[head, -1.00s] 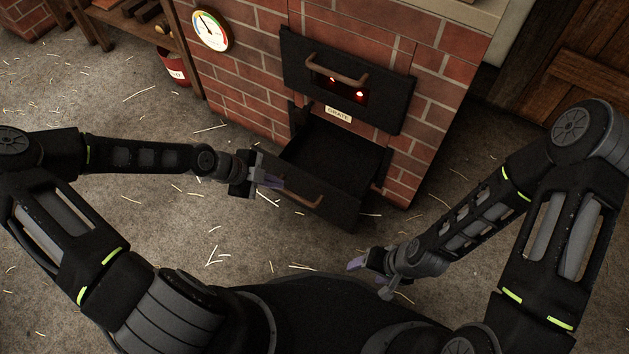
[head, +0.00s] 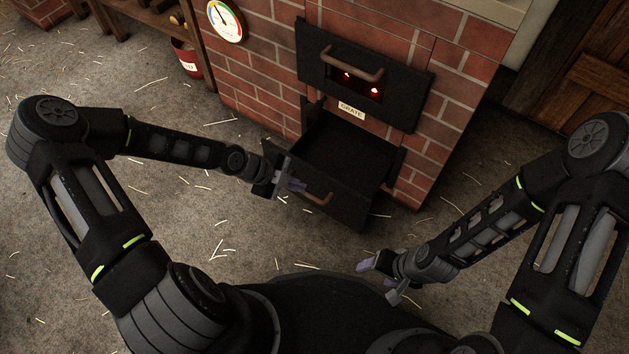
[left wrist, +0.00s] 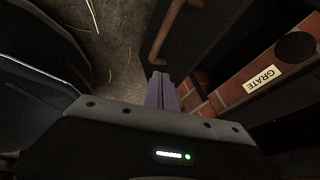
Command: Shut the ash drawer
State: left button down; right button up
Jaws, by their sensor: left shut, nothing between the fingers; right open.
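The black ash drawer (head: 345,160) stands pulled out from the brick furnace, below the GRATE label, and looks empty inside. Its front carries a copper-coloured bar handle (head: 318,199). My left gripper (head: 298,186) is shut and empty, its purple fingertips at the left part of the drawer front, close to the handle. In the left wrist view the shut fingertips (left wrist: 160,78) lie just beside one end of the handle (left wrist: 170,32); I cannot tell whether they touch the drawer. My right gripper (head: 369,264) is open and empty, low in front of the drawer and apart from it.
Above the drawer is a black furnace door (head: 366,75) with a bar handle and a red glow behind its window. A dial gauge (head: 225,20) is on the brick wall. A red bucket (head: 186,58) stands by a wooden shelf at left. The straw-strewn floor is otherwise clear.

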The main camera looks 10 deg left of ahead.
aim_at(325, 182)
pick_arm(q)
jog(key=w+d+f+b, duration=0.1)
jog(key=w, duration=0.1)
jog(key=w+d+f+b, duration=0.1)
jog(key=w+d+f, duration=0.1)
jog(key=shift+w+d+f, duration=0.15)
jog(key=shift+f, duration=0.15)
jog(key=shift+w+d+r, duration=0.1)
jog(key=shift+w+d, duration=0.05)
jog(key=shift+w, duration=0.25)
pick_arm(e)
jog(key=f, duration=0.3)
jog(key=shift+w+d+f, duration=0.2)
jog(key=shift+w, duration=0.2)
pick_arm(q)
jog(key=shift+w+b, duration=0.1)
jog(key=shift+b, duration=0.2)
